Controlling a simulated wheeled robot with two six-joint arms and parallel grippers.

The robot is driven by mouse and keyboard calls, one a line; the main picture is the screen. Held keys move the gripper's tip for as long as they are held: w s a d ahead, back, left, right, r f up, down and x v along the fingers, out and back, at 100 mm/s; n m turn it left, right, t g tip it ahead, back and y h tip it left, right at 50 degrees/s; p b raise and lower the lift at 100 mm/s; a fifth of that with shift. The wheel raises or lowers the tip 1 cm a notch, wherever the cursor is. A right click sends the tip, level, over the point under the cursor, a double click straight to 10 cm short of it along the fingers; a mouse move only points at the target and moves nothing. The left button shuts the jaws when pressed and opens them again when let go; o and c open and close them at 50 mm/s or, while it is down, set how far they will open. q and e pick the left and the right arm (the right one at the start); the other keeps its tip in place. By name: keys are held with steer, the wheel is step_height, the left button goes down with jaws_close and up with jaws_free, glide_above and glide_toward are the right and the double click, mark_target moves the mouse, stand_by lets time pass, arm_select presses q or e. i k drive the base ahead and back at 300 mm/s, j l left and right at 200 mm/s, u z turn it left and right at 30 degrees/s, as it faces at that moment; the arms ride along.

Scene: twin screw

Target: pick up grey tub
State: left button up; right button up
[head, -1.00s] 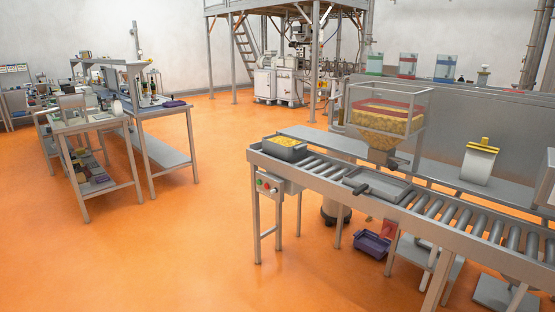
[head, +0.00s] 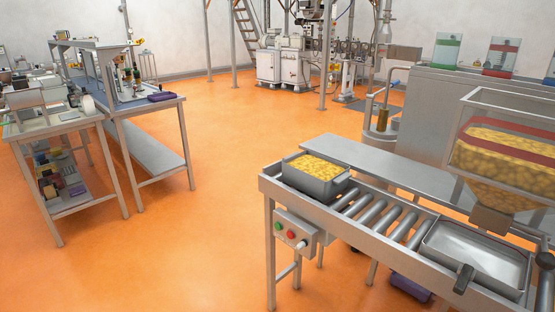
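A grey tub (head: 314,188) filled with yellow pellets (head: 315,168) stands upright at the near left end of the roller conveyor (head: 385,215). A second grey tub (head: 476,262), open and looking empty, sits farther right on the same conveyor, below the clear hopper (head: 508,150) of yellow material. Neither of my grippers shows in the head view.
A control box (head: 296,234) with buttons is fixed to the conveyor's near left side. Workbenches (head: 148,108) with equipment stand at the left. The orange floor (head: 225,205) between them is clear.

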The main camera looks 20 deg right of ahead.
mark_target(321, 178)
steer(key=i+u, duration=0.35)
steer(key=i, duration=1.35)
steer(key=i+z, duration=0.25)
steer(key=z, duration=0.15)
steer(key=i+j+z, duration=0.1)
steer(key=i+z, duration=0.25)
steer(key=i+j+z, duration=0.1)
steer(key=z, duration=0.3)
steer(key=i+j+z, duration=0.2)
steer(key=z, duration=0.15)
